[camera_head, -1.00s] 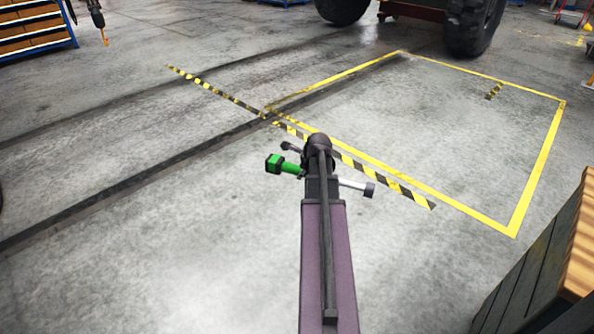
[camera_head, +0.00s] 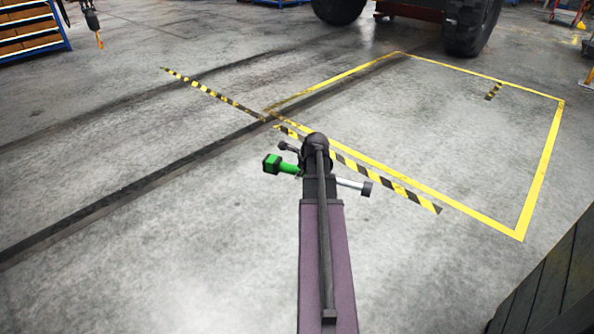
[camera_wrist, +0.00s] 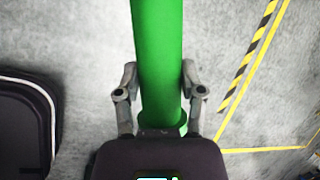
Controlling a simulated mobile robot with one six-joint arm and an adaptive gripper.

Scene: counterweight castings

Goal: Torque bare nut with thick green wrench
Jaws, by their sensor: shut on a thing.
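The thick green wrench (camera_head: 287,167) shows in the head view to the left of the end of my arm, with a dark-edged green block at its far end. In the wrist view the green wrench (camera_wrist: 157,50) runs straight up the picture as a thick smooth shaft. My gripper (camera_wrist: 158,95) is shut on it, with one finger on each side of the shaft. The wrench is held above the floor. The far end of the wrench is cut off in the wrist view. No nut shows in either view.
Yellow floor lines (camera_head: 537,180) and a black-and-yellow strip (camera_head: 400,192) lie ahead and right. Large tyres (camera_head: 472,25) stand at the back. A dark slatted side (camera_head: 560,285) is close at the lower right. A blue shelf (camera_head: 30,30) is at far left. The middle floor is clear.

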